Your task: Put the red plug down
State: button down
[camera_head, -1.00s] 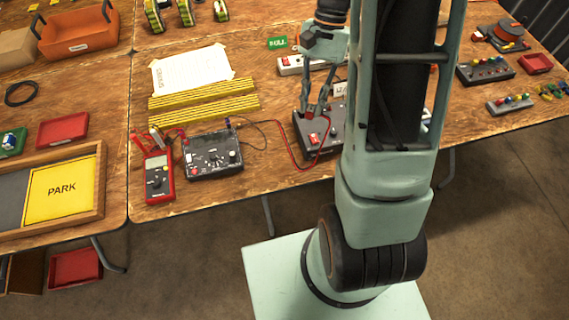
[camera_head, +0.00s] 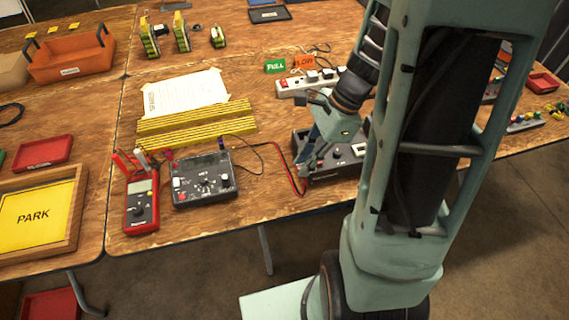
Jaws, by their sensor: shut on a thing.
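My gripper (camera_head: 308,168) is at the left end of a dark grey box (camera_head: 345,170) with knobs, near the table's front edge. It is tilted, its fingers pointing down and left, shut on the red plug, which the fingers hide. A red lead (camera_head: 291,174) runs beside the fingertips and loops back toward the black tester (camera_head: 203,182) with a dial. I cannot tell whether the plug touches the box. My arm covers the box's right part.
A red multimeter (camera_head: 142,205) with probes lies left of the tester. Yellow-black strips (camera_head: 196,124) and a taped paper sheet (camera_head: 186,95) lie behind. A white power strip (camera_head: 308,86) stands behind the box. Some bare wood shows between tester and box.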

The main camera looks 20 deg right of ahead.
jog(key=w+a+f, duration=0.1)
jog(key=f, duration=0.1)
jog(key=w+f, duration=0.2)
jog(key=w+a+f+b, duration=0.1)
jog(key=shift+w+a+f, duration=0.15)
jog(key=shift+a+f, duration=0.15)
jog(key=shift+f, duration=0.1)
jog(key=shift+w+a+f+b, duration=0.1)
jog(key=shift+f+b, duration=0.05)
jog(key=shift+f, duration=0.75)
jog(key=shift+w+f+b, duration=0.1)
jog(key=shift+f+b, duration=0.05)
jog(key=shift+f, duration=0.7)
jog(key=shift+f, duration=0.1)
jog(key=c, duration=2.3)
grip_release()
jog(key=shift+f, duration=0.1)
jog(key=o, duration=0.5)
jog(key=shift+c, duration=0.2)
